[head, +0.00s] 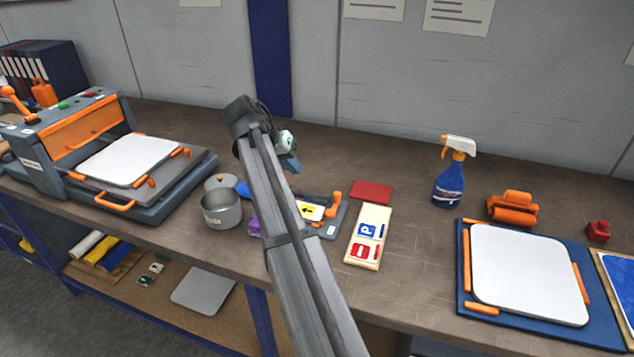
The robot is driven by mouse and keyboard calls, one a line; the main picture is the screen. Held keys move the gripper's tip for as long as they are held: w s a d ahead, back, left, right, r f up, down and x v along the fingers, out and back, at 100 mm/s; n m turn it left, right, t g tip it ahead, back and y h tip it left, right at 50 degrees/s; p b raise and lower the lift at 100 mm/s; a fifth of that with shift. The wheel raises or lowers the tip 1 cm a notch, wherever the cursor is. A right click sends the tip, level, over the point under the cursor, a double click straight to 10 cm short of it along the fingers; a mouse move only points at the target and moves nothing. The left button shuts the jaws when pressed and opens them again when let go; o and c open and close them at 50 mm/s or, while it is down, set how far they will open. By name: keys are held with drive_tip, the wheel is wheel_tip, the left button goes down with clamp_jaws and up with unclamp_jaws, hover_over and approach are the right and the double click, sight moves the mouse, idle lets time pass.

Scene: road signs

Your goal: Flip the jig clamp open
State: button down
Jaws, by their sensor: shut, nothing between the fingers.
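The jig (330,229) is a small blue-grey base near the front middle of the bench. A white plate with a yellow arrow sign (311,211) lies in it. An orange handle (335,203) stands at the jig's right end, and a dark bar runs along the back of the plate. This looks like the clamp, lying down across the jig, but it is too small to be sure. My arm crosses in front and hides the jig's left part. My gripper's fingers are hidden behind my arm.
A grey pot (222,211) stands left of my arm, partly beside a purple item (254,226). A cream sign tray (364,252) and red pad (371,192) lie right of the jig. A spray bottle (450,182) stands farther right. The bench between bottle and tray is clear.

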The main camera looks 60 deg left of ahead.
approach(334, 204)
drive_tip(key=a+f, duration=0.2)
drive_tip(key=a, duration=0.2)
drive_tip(key=shift+w+a+f, duration=0.3)
drive_tip(key=shift+f, duration=0.1)
drive_tip(key=shift+w+d+f, duration=0.1)
drive_tip(key=shift+w+d, duration=0.65)
drive_tip(key=shift+w, duration=0.15)
drive_tip(key=shift+w+d+f, duration=0.15)
drive_tip(key=shift+w+d, duration=0.2)
drive_tip(key=shift+w, duration=0.2)
